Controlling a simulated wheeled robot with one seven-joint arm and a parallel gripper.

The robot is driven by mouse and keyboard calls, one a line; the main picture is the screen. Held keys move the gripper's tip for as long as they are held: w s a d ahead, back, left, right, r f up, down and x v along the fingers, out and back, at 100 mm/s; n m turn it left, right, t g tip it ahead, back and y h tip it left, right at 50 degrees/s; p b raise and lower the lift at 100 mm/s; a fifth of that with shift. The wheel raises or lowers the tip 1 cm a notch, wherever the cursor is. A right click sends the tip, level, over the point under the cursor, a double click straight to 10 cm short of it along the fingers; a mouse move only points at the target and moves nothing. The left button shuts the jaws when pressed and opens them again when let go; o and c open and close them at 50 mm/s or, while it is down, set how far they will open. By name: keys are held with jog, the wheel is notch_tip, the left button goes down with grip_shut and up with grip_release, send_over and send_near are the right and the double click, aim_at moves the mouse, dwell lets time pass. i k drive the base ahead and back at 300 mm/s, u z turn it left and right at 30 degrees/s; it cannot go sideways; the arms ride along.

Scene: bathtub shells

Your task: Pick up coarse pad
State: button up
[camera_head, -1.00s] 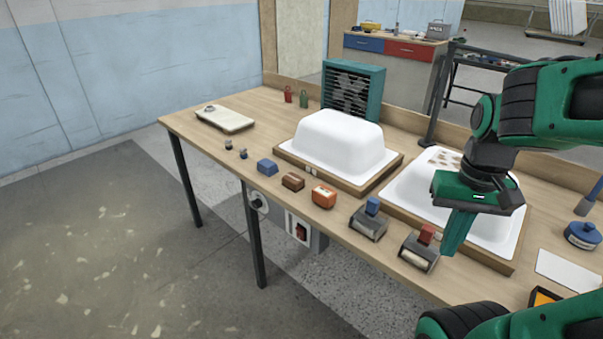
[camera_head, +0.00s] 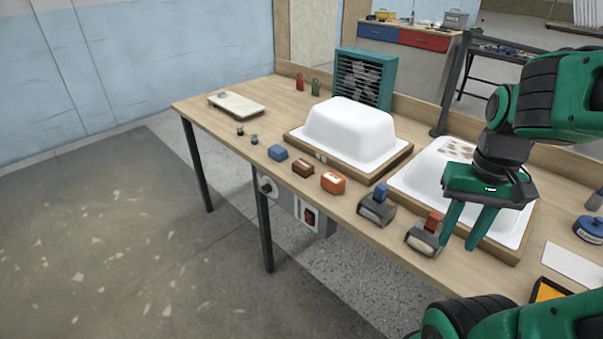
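Three small block-shaped pads stand in a row near the table's front edge: a blue one (camera_head: 278,153), a dark brown one (camera_head: 303,168) and an orange one (camera_head: 333,182). I cannot tell from the frame which of them is the coarse pad. My gripper (camera_head: 457,246) is at the right, above the table's front part, pointing down. Its two green fingers are apart with nothing between them. It is well to the right of the three pads and close to the red-topped grey tool (camera_head: 424,236).
A blue-topped grey tool (camera_head: 377,207) stands between the pads and my gripper. Two white tub shells (camera_head: 350,132) (camera_head: 423,172) on wooden bases lie behind. A teal fan box (camera_head: 364,80) is at the back. A pale board (camera_head: 237,105) lies far left, with free tabletop around it.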

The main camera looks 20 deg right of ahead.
aim_at(302, 167)
jog(key=k, duration=1.05)
jog(key=u, duration=0.6)
jog(key=i, duration=2.05)
jog(key=z, duration=0.3)
